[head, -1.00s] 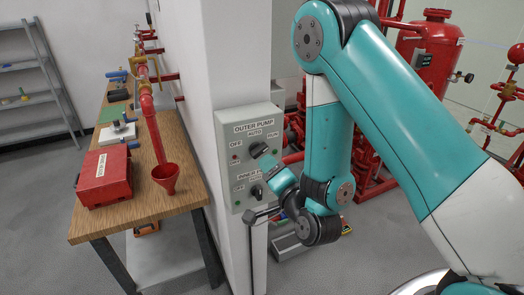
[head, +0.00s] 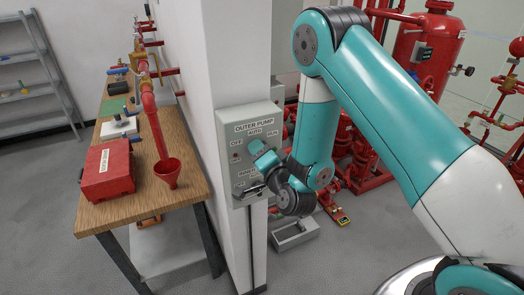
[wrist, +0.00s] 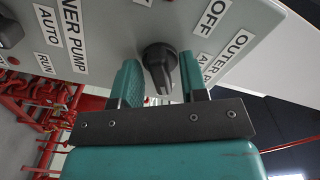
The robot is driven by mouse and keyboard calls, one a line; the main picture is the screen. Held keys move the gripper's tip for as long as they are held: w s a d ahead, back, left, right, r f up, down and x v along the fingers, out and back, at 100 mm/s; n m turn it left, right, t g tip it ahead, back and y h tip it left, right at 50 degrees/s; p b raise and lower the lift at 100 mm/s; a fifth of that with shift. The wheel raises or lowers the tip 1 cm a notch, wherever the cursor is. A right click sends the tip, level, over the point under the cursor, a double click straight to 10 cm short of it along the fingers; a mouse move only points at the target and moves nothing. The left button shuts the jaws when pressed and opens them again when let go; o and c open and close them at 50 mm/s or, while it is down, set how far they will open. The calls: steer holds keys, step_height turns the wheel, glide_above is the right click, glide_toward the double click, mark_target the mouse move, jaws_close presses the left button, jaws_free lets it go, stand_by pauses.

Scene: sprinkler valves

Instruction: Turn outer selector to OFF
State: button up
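The grey control box (head: 232,120) on the white pillar carries the "OUTER PUMP" label at its top, with OFF, AUTO and RUN marks. In the wrist view the outer selector (wrist: 158,62) is a dark round knob with a raised grip, beside the OFF label (wrist: 211,16). My gripper (wrist: 162,82) is open, with one teal finger on each side of the knob and small gaps showing. In the head view my gripper (head: 262,156) is at the box front and hides the outer selector. The inner knob (wrist: 9,32) shows at the wrist view's left edge.
A wooden workbench (head: 190,200) with a red box (head: 107,170) and a red funnel (head: 167,172) stands left of the pillar. Red pipes and a red tank (head: 428,42) stand behind my arm. Floor is clear in front.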

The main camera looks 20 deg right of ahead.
jaws_close()
steer(key=shift+n+p, duration=0.45)
steer(key=shift+n, duration=1.25)
steer(key=shift+n+p, duration=0.45)
steer(key=shift+n, duration=1.25)
steer(key=n+p, duration=0.1)
steer(key=n, duration=0.2)
steer(key=shift+n, duration=0.4)
